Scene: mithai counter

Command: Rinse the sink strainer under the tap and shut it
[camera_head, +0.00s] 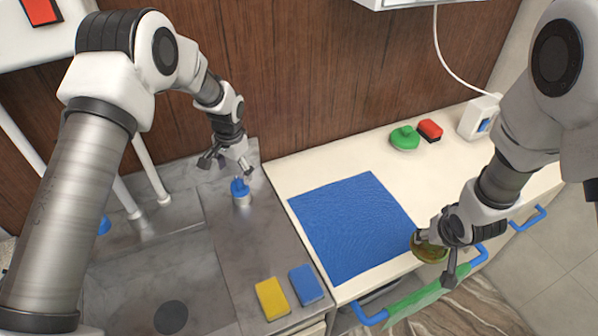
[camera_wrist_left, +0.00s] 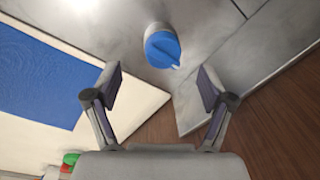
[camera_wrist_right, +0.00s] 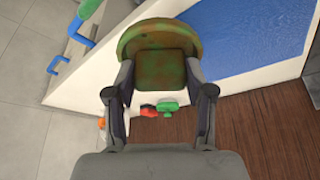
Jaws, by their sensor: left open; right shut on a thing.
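The strainer (camera_head: 428,250) is a round brownish-green piece held in my right gripper (camera_head: 442,258) over the counter's front edge. It shows between the fingers in the right wrist view (camera_wrist_right: 160,42), with green and brown patches. My left gripper (camera_head: 226,160) is open and empty, just above and behind a blue-topped metal knob (camera_head: 240,189) on the sink top. That knob, which looks like the tap's handle, lies ahead of the open fingers in the left wrist view (camera_wrist_left: 162,48). The sink basin (camera_head: 125,285) has a dark drain (camera_head: 171,317). Whether water runs cannot be seen.
A blue mat (camera_head: 352,225) lies on the cream counter. Yellow (camera_head: 272,298) and blue (camera_head: 306,284) sponges sit by the sink's right edge. A green item (camera_head: 405,138) and red sponge (camera_head: 430,130) stand behind. A green towel (camera_head: 415,300) hangs on a blue-ended rail in front.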

